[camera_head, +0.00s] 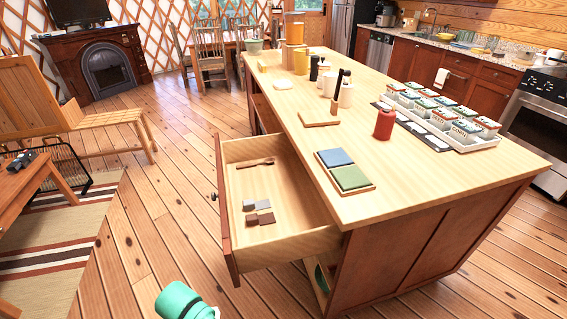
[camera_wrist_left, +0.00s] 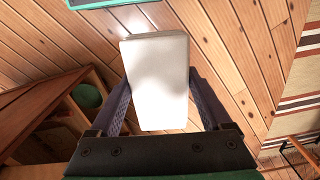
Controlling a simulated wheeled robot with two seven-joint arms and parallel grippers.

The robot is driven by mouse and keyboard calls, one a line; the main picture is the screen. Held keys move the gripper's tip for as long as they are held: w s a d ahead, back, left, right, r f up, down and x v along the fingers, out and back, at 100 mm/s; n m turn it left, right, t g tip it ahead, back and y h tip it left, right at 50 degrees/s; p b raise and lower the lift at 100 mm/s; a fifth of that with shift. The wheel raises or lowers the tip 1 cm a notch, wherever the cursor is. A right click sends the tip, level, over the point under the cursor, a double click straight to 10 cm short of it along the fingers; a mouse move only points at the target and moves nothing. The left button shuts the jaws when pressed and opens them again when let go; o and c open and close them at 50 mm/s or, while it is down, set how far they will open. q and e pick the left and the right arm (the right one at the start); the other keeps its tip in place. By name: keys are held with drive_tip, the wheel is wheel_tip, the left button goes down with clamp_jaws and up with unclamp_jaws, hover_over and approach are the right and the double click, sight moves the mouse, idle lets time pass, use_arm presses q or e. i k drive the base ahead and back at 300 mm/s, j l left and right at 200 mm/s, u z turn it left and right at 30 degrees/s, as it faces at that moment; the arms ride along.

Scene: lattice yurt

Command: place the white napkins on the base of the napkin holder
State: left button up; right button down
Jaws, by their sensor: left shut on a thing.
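A thick white block, which looks like the stack of white napkins (camera_wrist_left: 155,95), fills the space between the two dark fingers of my left gripper (camera_wrist_left: 159,78) in the wrist view. The gripper is shut on it and holds it above the wooden floor. In the head view only a teal part of my arm shows at the bottom edge; the gripper itself is hidden there. A flat wooden square plate (camera_head: 319,118) lies on the island counter, and may be the napkin holder's base; I cannot tell for sure. My right gripper is not in view.
An open drawer (camera_head: 285,190) juts from the island (camera_head: 450,165), holding a wooden spoon and small blocks. A tray with blue and green squares (camera_head: 351,178), a red canister (camera_head: 384,123), dark and white bottles and a labelled tin rack (camera_head: 470,140) stand on top. The near right counter is clear.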

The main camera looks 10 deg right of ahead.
sight(317, 116)
drive_tip(key=i+j+u, duration=0.35)
drive_tip(key=j, duration=0.25)
drive_tip(key=i+j+u, duration=0.35)
drive_tip(key=i+j, duration=0.15)
drive_tip(key=i+j+u, duration=0.35)
drive_tip(key=i, duration=0.2)
drive_tip(key=i+z, duration=0.45)
drive_tip(key=i+j+z, duration=0.1)
drive_tip(key=i+z, duration=0.35)
drive_tip(key=i+j+z, duration=0.35)
drive_tip(key=i+z, duration=0.35)
drive_tip(key=z, duration=0.25)
drive_tip(key=i+j+z, duration=0.15)
drive_tip(key=z, duration=0.3)
drive_tip(key=i+j+z, duration=0.2)
drive_tip(key=z, duration=0.25)
drive_tip(key=i+j+z, duration=0.1)
drive_tip(key=z, duration=0.35)
drive_tip(key=j+z, duration=0.45)
drive_tip(key=i+j+z, duration=0.1)
drive_tip(key=j+z, duration=0.15)
drive_tip(key=z, duration=0.25)
drive_tip(key=j+z, duration=0.3)
drive_tip(key=z, duration=0.15)
